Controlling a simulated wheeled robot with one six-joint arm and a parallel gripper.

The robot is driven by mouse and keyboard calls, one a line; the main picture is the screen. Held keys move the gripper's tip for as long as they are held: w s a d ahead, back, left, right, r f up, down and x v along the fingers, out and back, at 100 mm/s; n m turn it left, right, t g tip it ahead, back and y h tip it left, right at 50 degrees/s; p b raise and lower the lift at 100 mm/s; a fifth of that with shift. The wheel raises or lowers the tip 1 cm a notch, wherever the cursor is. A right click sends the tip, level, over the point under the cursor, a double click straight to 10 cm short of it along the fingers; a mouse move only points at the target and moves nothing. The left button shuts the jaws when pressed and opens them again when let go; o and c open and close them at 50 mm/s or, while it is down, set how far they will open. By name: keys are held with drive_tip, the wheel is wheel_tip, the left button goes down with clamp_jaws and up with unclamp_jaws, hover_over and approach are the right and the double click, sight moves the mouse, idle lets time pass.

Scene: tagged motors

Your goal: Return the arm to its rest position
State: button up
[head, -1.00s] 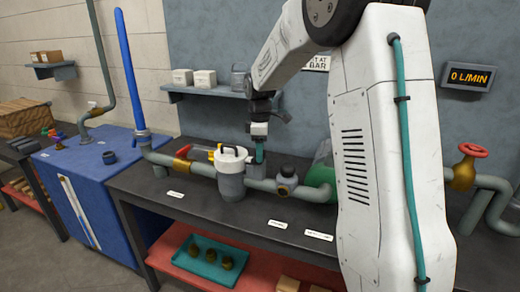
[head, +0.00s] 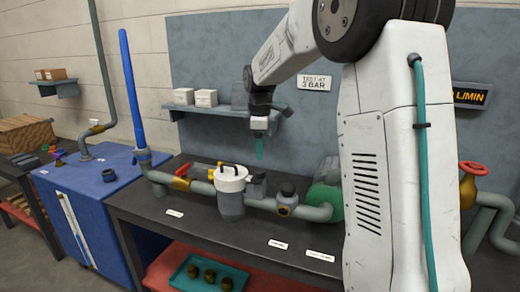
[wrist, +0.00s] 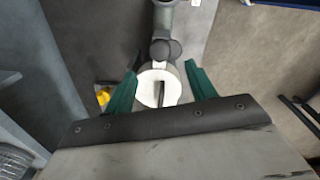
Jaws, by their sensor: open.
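My gripper (head: 259,150) hangs pointing down above the bench, just right of and above the white-topped grey canister (head: 231,205). Its teal fingers hold nothing that I can see. In the wrist view, the teal fingers of my gripper (wrist: 160,72) are spread apart. The white canister lid (wrist: 152,88) shows below and between them, apart from the fingers. My white arm bends down to it from the right of the head view.
A grey pipe line (head: 265,204) with a red-handled valve (head: 182,171) runs along the dark bench (head: 195,225). A wall shelf (head: 220,111) with white boxes (head: 206,98) is close behind my gripper. A tall blue pipe (head: 130,90) stands at left.

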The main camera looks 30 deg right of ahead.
idle(0.3)
drive_tip(key=shift+m, duration=0.4)
drive_tip(key=s+a+m, duration=0.3)
drive_tip(key=s+a, duration=0.2)
drive_tip(key=s, duration=0.7)
drive_tip(key=s+a+m, duration=0.3)
drive_tip(key=s+a, duration=0.2)
drive_tip(key=s, duration=0.7)
drive_tip(key=s+a+m+t, duration=0.1)
drive_tip(key=s+a+m, duration=0.3)
drive_tip(key=s, duration=0.8)
drive_tip(key=shift+a+f, duration=0.15)
drive_tip(key=shift+a, duration=0.4)
